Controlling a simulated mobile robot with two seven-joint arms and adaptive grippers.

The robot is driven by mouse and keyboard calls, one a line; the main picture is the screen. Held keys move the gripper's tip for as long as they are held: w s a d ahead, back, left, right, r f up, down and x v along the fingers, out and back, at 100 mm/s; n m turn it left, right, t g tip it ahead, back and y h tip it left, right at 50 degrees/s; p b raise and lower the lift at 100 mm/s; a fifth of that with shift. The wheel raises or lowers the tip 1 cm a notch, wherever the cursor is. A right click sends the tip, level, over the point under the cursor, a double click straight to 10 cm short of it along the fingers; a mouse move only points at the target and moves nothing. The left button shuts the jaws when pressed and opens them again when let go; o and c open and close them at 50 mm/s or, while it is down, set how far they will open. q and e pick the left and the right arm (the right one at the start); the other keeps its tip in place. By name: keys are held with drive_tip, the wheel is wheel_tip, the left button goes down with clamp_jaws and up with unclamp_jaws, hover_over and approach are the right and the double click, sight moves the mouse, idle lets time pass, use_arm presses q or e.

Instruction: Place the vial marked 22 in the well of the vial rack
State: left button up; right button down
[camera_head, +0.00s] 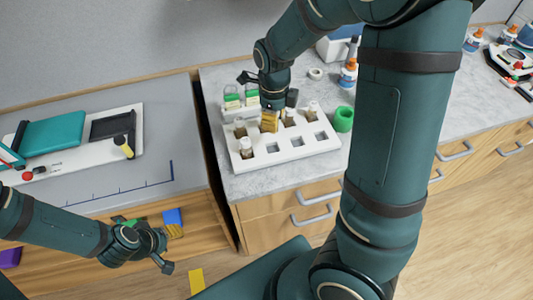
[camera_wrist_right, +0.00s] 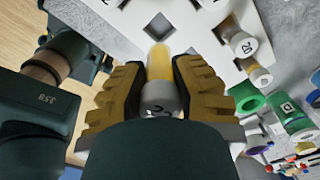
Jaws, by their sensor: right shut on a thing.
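The white vial rack (camera_head: 262,160) stands on the grey counter in the head view, and its plate with square wells also shows in the wrist view (camera_wrist_right: 205,40). My right gripper (camera_head: 270,122) is over the rack's middle, shut on a vial. In the wrist view this vial (camera_wrist_right: 158,98) sits between the gold finger pads, with a pale end whose mark is only partly readable and a yellowish body toward the rack. I cannot tell whether its tip is inside a well. My left gripper (camera_head: 150,243) is open and empty, far left of the rack.
Several vials stand in the rack, including a front-left one (camera_head: 246,148); its front wells are otherwise empty. Green-capped vials (camera_head: 232,99) are behind. A green ring-shaped item (camera_head: 343,119) is close on the right. A vial marked 20 (camera_wrist_right: 242,45) shows in the wrist view.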

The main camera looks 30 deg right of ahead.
wheel_tip(320, 180, down, 6)
drive_tip(key=shift+r+b, duration=0.15)
drive_tip(key=shift+b, duration=0.45)
drive_tip(key=shift+w+f+b, duration=0.1)
drive_tip(key=shift+f+b, duration=0.3)
drive_tip(key=shift+f, duration=1.7)
drive_tip(key=shift+r, duration=0.1)
drive_tip(key=c, duration=0.9)
unclamp_jaws()
drive_tip(key=shift+f, duration=0.2)
drive_tip(key=shift+o, duration=0.2)
